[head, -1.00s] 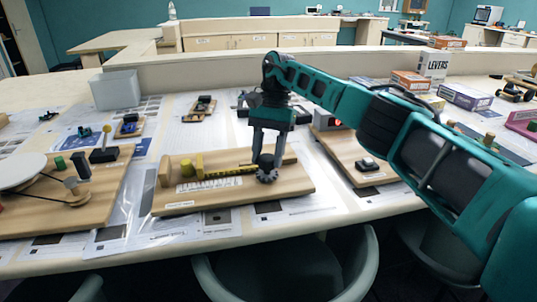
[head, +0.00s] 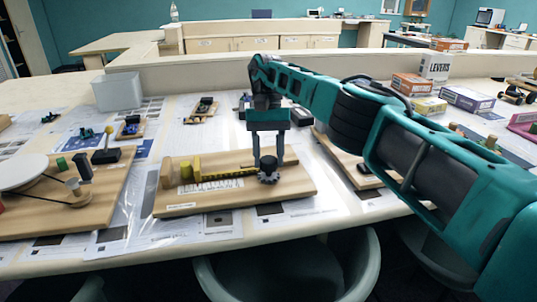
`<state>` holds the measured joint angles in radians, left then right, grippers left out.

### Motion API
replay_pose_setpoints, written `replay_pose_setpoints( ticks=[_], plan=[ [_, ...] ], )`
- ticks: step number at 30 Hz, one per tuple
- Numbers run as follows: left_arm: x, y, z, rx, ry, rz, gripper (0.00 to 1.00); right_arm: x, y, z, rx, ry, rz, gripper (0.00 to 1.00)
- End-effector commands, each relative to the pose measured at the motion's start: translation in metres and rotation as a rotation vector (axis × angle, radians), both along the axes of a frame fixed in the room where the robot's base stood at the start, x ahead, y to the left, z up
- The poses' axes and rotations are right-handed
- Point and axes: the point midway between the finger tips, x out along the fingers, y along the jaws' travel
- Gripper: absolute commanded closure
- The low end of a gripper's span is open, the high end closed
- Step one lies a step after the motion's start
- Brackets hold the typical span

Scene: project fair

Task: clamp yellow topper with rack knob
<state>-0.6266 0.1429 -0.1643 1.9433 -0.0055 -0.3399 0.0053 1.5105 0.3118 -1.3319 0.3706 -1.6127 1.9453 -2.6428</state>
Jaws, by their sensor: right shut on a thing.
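The wooden rack board (head: 220,201) lies on the table, left of the picture's middle. A yellow topper (head: 196,166) stands on it at the left end of a yellow-and-black rack (head: 228,174). A wooden end block (head: 166,173) stands farther left, with a visible gap to the topper. The dark, toothed rack knob (head: 268,177) is at the rack's right end. My right gripper (head: 268,163) points down with a finger on each side of the knob and is shut on it. The fingertips partly hide the knob's top. My left gripper is not in view.
A board with a white disc (head: 20,170) and belt stands left. Another wooden board (head: 345,165) is close on the right, partly behind my arm. A grey bin (head: 118,91) and small boxes (head: 467,98) stand farther back. A chair (head: 290,270) is at the table's front edge.

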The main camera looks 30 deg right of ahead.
Motion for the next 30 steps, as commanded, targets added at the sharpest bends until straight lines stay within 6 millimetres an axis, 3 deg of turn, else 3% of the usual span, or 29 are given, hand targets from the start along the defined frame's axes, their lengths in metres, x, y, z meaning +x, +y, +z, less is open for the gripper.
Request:
replay_pose_setpoints(
  ticks=[6, 7, 14, 30],
  plan=[
    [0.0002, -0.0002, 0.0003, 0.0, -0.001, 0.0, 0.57, 0.0003, -0.0001, -0.0002, 0.0, -0.002, -0.001, 0.86],
    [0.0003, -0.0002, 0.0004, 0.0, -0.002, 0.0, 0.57, 0.0003, -0.0001, -0.0002, 0.0, -0.002, -0.001, 0.54],
    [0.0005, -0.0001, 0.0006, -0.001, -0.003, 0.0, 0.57, 0.0, -0.0001, -0.0004, 0.0, -0.001, -0.002, 0.32],
    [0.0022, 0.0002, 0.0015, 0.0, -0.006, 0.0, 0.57, -0.0003, -0.0006, -0.0006, 0.001, 0.001, -0.038, 0.31]
  ],
)
